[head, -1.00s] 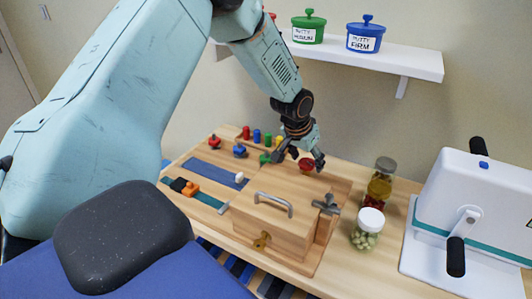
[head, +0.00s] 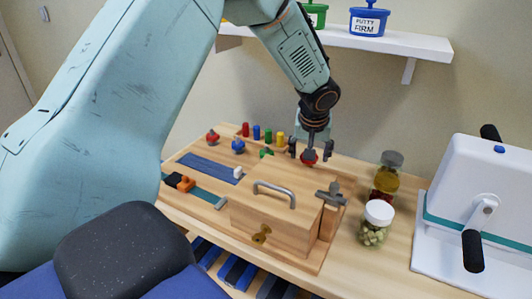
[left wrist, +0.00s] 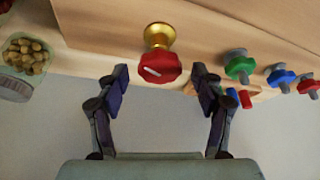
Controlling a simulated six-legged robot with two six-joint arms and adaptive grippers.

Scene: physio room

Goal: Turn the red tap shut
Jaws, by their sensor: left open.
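The red tap (left wrist: 160,67) is a red faceted knob with a white line on its face, on a brass stem, in the left wrist view. In the head view the red tap (head: 309,157) shows at the back of the wooden board (head: 270,226). My left gripper (left wrist: 160,77) is open, with one finger on each side of the red tap and gaps between them and it. In the head view the left gripper (head: 311,152) points down over the tap. My right gripper is not in view.
Green (left wrist: 239,69), blue (left wrist: 280,77) and red knobs stand beside the tap. A wooden box with a metal handle (head: 274,190) is in front. Jars (head: 375,222) stand to the right, near a white crank machine (head: 475,210). A shelf (head: 400,43) is above.

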